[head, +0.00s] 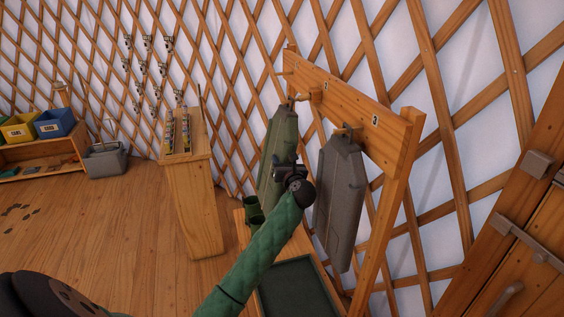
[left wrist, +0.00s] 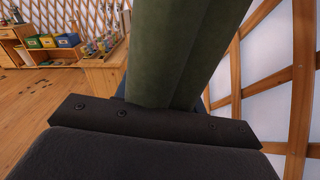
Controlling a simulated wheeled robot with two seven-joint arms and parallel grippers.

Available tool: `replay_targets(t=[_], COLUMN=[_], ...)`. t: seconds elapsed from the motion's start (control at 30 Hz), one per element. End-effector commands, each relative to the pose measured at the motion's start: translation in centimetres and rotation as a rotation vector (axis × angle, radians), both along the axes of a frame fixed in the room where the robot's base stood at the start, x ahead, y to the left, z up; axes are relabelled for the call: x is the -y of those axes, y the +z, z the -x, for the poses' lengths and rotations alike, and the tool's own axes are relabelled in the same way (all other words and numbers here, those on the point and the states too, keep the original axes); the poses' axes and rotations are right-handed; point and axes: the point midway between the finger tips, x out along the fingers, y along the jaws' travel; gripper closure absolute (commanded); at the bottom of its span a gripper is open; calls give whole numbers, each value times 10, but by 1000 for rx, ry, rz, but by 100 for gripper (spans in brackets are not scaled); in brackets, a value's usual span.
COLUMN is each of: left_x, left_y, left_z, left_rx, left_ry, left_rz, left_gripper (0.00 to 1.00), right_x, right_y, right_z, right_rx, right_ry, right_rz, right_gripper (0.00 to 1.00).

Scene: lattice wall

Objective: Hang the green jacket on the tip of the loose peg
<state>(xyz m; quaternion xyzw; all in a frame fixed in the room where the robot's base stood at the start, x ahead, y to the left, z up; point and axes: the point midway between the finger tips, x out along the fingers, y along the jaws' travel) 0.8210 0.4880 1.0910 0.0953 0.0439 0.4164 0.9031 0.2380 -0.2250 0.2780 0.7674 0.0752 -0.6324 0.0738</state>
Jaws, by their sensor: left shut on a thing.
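The green jacket (head: 284,132) hangs upright in front of the wooden rail (head: 345,95), its top close to a peg (head: 299,97). I cannot tell whether its loop is on that peg or which peg is loose. My left gripper (head: 283,170), at the end of the green-sleeved arm, is shut on the jacket's right edge, partway down. In the left wrist view the jacket (left wrist: 180,50) rises close above the dark gripper. The gripper's fingertips are hidden there. My right gripper is not in view.
A grey jacket (head: 340,190) hangs from the rail, close to the right of my left gripper. Green boots (head: 253,212) and a dark green tray (head: 291,288) are below. A wooden cabinet (head: 190,200) stands to the left. Open floor (head: 120,230) lies further left.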

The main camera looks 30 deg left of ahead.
Motion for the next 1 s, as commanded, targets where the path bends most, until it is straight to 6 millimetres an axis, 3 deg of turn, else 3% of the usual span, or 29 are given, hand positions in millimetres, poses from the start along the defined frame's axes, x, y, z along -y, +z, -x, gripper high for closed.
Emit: replay_targets(t=[0.37, 0.4, 0.53, 0.77, 1.0], left_x=[0, 0, 0, 0, 7], left_y=[0, 0, 0, -1, -3], left_z=[0, 0, 0, 0, 6], left_rx=[1, 1, 0, -2, 0], left_ry=[0, 0, 0, 0, -1], left_rz=[-1, -1, 0, 1, 2], left_gripper=[100, 58, 35, 35, 35], right_x=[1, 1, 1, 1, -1], right_y=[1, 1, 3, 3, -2], right_z=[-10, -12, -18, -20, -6], right_rx=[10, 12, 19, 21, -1], right_ry=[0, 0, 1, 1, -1], right_rz=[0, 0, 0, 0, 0], right_gripper=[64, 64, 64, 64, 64])
